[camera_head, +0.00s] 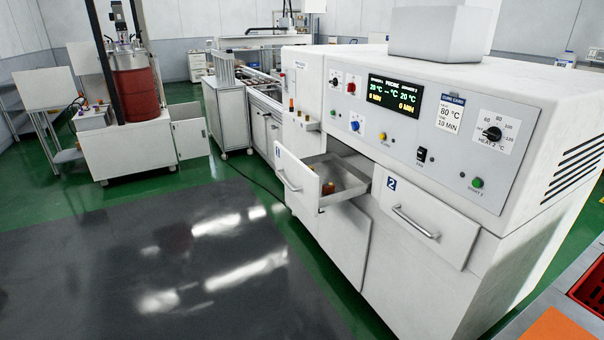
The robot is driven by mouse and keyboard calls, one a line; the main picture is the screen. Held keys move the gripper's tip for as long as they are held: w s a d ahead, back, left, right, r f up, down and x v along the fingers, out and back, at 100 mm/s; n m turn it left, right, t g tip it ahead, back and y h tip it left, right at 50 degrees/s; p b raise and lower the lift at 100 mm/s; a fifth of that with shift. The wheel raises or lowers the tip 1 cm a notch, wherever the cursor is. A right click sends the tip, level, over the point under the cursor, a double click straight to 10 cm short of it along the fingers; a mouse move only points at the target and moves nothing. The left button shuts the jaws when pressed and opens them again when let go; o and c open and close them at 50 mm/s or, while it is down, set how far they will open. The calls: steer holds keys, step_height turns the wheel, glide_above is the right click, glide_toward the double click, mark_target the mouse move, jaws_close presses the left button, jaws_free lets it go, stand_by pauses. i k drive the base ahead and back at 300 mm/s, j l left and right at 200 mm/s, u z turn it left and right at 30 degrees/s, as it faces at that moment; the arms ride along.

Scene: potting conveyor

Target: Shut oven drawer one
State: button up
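Oven drawer one (296,178) is pulled out from the white oven cabinet (352,238). Its front carries a "1" label and a bar handle (287,181). Inside its metal tray lie small orange-brown pieces. Drawer two (425,220), to its right, is shut, with a "2" label and a bar handle. My gripper is not in view.
The oven's control panel (402,112), with a lit display, knobs and buttons, is above the drawers. A dark floor mat (160,265) in front of the oven is clear. A red drum (137,93) on a white cabinet stands back left. A red crate (588,290) is at right.

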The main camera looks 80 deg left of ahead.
mark_target(349, 182)
steer(key=u, duration=2.3)
steer(key=i+l+u, duration=0.1)
steer(key=i, duration=0.85)
